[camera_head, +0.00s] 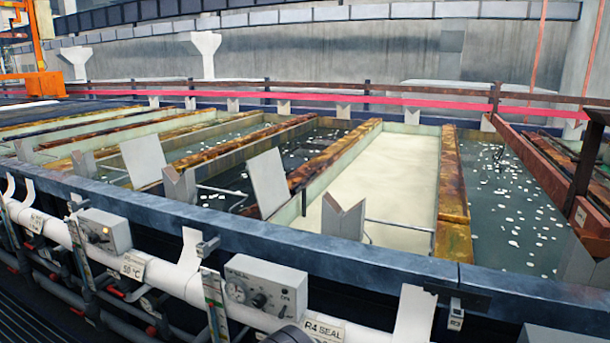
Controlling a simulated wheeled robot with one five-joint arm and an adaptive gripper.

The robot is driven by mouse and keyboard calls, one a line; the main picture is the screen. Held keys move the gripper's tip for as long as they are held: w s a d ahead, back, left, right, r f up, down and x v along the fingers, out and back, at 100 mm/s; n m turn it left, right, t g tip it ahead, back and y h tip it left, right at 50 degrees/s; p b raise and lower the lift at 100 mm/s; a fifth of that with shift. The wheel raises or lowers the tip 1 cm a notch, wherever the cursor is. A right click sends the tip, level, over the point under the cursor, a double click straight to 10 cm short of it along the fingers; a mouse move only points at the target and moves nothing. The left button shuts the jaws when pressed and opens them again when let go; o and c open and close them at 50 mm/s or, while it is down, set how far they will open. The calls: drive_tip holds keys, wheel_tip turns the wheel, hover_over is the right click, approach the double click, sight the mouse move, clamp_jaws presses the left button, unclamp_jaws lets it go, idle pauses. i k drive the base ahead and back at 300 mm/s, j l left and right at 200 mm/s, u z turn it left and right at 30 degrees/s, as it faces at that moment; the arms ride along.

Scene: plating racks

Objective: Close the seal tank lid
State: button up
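A label reading "R4 SEAL" (324,330) is on the pale front pipe, below a control box (265,287) with a dial and knobs. Behind the dark blue front rim lies a tank with a smooth cream surface (385,180); I cannot tell whether this is liquid, foam or a cover. A flat pale panel (268,183) stands tilted up at the front, left of that tank. A similar panel (143,160) stands farther left. I cannot tell which, if any, is the seal tank lid.
The blue front rim (300,243) runs across the scene. Dark tanks with white flecks lie to the right (507,215) and left (300,150). Rusty brown beams (453,180) separate tanks. A notched grey bracket (343,217) rises at the front. A red rail (400,101) runs behind.

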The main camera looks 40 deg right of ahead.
sight(269, 184)
drive_tip(key=i+j+z, duration=0.2)
drive_tip(key=i+z, duration=0.25)
drive_tip(key=i+j+z, duration=1.15)
drive_tip(key=j+z, duration=0.15)
drive_tip(key=j, duration=0.15)
drive_tip(key=i+j+z, duration=0.2)
drive_tip(key=j+z, duration=0.25)
drive_tip(key=j, duration=0.25)
